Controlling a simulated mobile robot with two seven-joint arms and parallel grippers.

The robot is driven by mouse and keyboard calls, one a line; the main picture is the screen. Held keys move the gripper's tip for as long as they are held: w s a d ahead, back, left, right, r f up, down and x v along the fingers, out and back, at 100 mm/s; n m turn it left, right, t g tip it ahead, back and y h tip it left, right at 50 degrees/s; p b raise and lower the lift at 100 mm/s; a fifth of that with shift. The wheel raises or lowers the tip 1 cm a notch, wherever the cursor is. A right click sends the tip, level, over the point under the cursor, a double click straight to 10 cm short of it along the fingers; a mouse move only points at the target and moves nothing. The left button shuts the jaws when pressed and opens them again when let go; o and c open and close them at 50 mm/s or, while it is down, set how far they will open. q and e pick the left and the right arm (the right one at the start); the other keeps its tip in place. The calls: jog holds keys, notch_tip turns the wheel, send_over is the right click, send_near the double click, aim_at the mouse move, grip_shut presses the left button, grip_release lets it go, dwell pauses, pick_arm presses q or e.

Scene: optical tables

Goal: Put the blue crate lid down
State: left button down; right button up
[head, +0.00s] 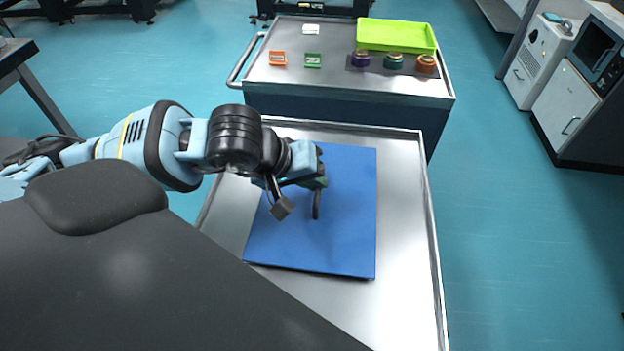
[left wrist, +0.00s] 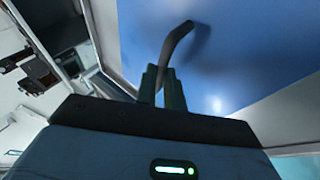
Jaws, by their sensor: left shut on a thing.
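The blue crate lid (head: 345,225) is a flat blue panel over the metal tray table (head: 405,270) in the head view. It lies close to the table surface; I cannot tell whether it touches it. The lid also fills the upper part of the left wrist view (left wrist: 250,50), with a dark curved handle (left wrist: 177,45) on it. My left gripper (head: 316,186) is over the lid's upper left part. In the left wrist view its two fingers (left wrist: 162,85) are close together on the handle's end. My right gripper is not in view.
A grey cart (head: 345,85) behind holds a lime green tray (head: 397,36), orange and green small blocks, and several coloured round items on a dark mat. The metal table's right strip is bare beside the lid. White cabinets (head: 568,105) stand at the right.

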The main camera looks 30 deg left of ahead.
pick_arm(q)
jog(key=shift+f, duration=0.25)
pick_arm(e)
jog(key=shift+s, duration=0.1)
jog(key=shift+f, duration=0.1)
pick_arm(q)
jog(key=shift+f, duration=0.15)
jog(key=c, duration=1.5)
grip_release()
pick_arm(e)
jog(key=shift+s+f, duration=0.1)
